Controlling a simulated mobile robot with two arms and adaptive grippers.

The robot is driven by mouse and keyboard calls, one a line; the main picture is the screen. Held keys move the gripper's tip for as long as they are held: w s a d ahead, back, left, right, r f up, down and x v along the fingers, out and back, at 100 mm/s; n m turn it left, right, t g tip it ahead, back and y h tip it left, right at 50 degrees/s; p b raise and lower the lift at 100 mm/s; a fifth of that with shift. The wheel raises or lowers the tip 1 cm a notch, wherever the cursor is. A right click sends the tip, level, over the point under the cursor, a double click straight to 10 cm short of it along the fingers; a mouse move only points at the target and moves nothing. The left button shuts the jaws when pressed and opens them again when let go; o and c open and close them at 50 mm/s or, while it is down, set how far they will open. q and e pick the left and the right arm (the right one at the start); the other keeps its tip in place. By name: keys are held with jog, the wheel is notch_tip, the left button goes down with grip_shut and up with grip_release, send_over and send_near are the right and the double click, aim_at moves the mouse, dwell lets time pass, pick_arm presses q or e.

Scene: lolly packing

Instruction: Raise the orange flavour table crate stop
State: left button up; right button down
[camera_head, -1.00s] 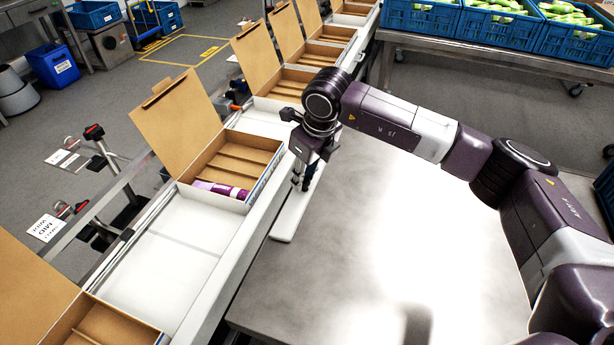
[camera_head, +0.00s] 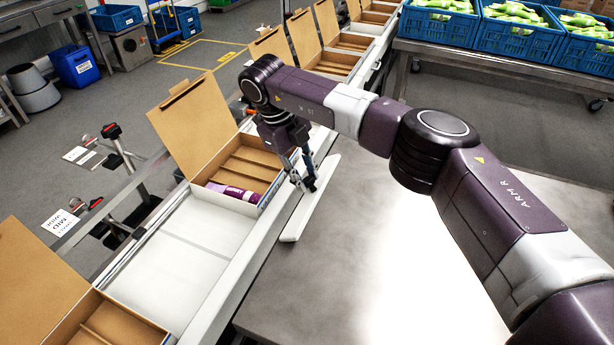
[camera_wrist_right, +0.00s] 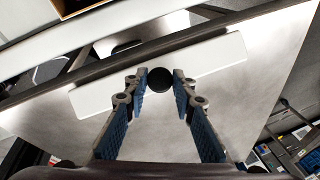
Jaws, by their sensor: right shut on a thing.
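The crate stop is a long white bar (camera_head: 296,226) with a dark round knob (camera_wrist_right: 160,80), along the table's left edge beside the conveyor. My right gripper (camera_head: 308,184) is over the middle of the bar, its fingers slanting down to the right. In the right wrist view, my right gripper's fingertips (camera_wrist_right: 160,86) are on either side of the knob, shut on it. The white bar (camera_wrist_right: 228,54) shows behind the knob in that view. I cannot tell whether the bar rests on the table or is slightly off it. My left gripper is not in view.
The steel table (camera_head: 270,290) is bare to the right of the bar. An open carton (camera_head: 196,166) with a purple pack (camera_head: 234,193) sits on the conveyor (camera_head: 150,275) to the left. Blue crates (camera_head: 521,36) of green packs stand at the back right.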

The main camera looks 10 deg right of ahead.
dwell(0.4)
jog(key=c, duration=1.6)
grip_release()
jog(key=v, duration=1.2)
jog(key=shift+a, duration=0.15)
